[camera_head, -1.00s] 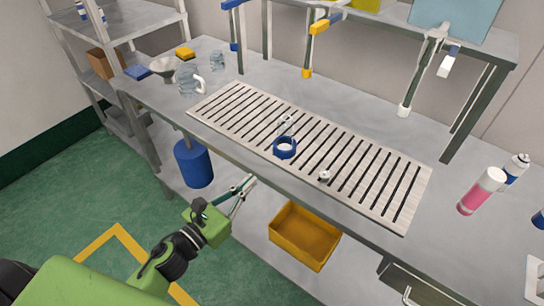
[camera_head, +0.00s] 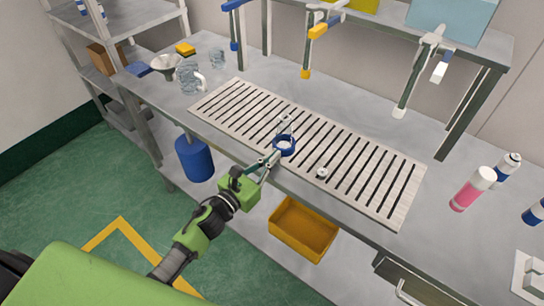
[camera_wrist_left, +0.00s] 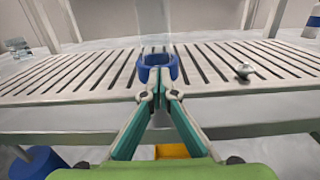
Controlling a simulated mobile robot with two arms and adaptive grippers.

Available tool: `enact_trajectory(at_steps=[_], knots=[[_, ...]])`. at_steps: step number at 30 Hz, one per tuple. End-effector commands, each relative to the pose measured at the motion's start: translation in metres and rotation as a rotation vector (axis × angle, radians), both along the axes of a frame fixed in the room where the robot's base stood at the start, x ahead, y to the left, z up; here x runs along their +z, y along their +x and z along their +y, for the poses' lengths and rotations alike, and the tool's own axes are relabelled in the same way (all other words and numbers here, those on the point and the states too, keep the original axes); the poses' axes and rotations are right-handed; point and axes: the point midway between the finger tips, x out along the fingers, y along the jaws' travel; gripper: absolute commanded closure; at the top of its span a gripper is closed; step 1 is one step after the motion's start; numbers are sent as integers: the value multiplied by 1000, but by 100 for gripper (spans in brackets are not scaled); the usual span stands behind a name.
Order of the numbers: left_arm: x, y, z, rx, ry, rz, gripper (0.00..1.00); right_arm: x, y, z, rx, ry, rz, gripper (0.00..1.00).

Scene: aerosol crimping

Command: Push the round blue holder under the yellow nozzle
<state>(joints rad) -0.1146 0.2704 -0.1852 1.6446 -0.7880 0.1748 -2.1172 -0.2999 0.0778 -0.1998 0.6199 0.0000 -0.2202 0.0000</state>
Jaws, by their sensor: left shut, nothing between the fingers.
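The round blue holder (camera_head: 284,147) stands on the slatted metal grate of the bench, and it also shows in the wrist view (camera_wrist_left: 158,72). The yellow nozzle (camera_head: 306,73) hangs behind it and slightly to its right in the head view. My left gripper (camera_head: 270,158) is shut and empty, its fingertips at the near side of the holder. In the wrist view the fingertips (camera_wrist_left: 158,90) overlap the holder's lower edge; I cannot tell whether they touch. My right gripper is not in view.
A small metal piece (camera_head: 322,173) lies on the grate right of the holder. A blue nozzle (camera_head: 234,45) and a white nozzle (camera_head: 399,112) hang left and right of the yellow one. Pink (camera_head: 465,196) and white cans stand far right. The grate behind the holder looks mostly clear.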

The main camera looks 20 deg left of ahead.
Motion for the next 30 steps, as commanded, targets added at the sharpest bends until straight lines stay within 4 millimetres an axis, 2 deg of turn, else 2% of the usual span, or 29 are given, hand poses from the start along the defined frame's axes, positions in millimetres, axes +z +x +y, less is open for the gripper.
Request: enact_trajectory(at_steps=[4, 12, 15, 30], knots=[[-1, 5, -2, -1, 0, -1, 100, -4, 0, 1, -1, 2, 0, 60], [-2, 46, -16, -1, 2, -2, 100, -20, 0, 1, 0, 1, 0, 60], [-1, 54, -19, 0, 1, -1, 100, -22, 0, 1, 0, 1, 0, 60], [0, 56, -17, 0, 1, 0, 100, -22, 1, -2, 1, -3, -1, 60]])
